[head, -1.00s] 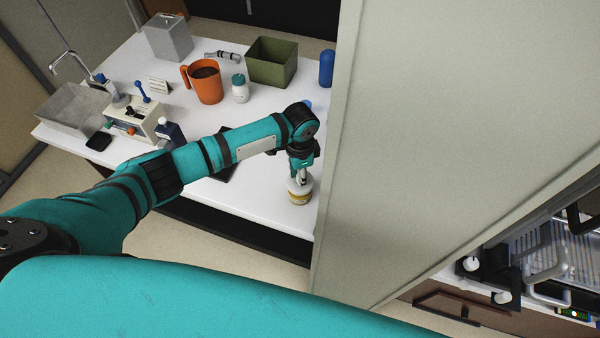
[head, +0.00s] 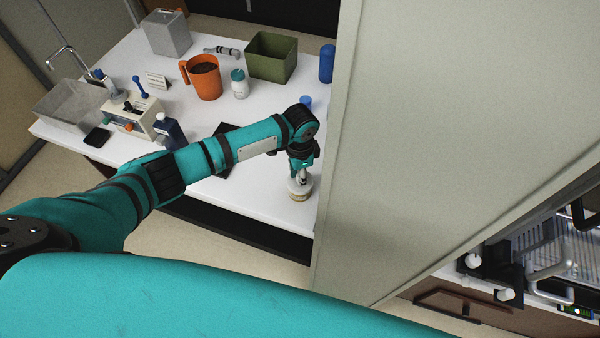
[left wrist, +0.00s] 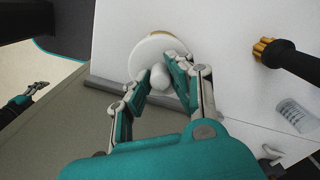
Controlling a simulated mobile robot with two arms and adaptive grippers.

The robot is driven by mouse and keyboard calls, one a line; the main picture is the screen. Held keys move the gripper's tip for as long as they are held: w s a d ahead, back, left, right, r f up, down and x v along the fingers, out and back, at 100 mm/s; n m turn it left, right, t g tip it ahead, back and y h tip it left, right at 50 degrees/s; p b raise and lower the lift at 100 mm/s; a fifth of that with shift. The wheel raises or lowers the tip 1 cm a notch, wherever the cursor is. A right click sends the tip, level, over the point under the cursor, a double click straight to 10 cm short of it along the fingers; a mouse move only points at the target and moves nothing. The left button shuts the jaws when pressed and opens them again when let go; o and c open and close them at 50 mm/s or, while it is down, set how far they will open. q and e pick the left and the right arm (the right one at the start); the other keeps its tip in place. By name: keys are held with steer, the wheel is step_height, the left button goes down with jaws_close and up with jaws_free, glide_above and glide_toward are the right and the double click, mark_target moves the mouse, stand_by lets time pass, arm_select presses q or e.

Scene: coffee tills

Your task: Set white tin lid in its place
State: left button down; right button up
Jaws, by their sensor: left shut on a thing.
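The white tin lid (head: 299,184) is at the near right edge of the white counter, beside the tall pale panel. In the left wrist view, the lid (left wrist: 148,50) is a round white disc with a knob (left wrist: 159,76). My left gripper (left wrist: 162,80) is shut on that knob, one finger on each side. A thin gold rim (left wrist: 161,34) shows past the lid's far edge, and a tan band shows just under the lid in the head view. Whether the lid is fully seated is unclear. At the left wrist view's left edge, what appears to be my right gripper (left wrist: 27,96) shows small.
The tall panel (head: 440,120) stands close right of my left gripper. On the counter are an orange mug (head: 203,82), a white jar with teal cap (head: 239,84), a green bin (head: 270,60) and a dark blue bottle (head: 168,130). A black handle with gold end (left wrist: 285,58) lies nearby.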

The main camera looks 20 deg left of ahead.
arm_select(q)
steer(key=c, duration=1.1)
jaws_free()
steer(key=shift+r, duration=0.1)
step_height(320, 180, up, 12)
steer(key=shift+f, duration=0.2)
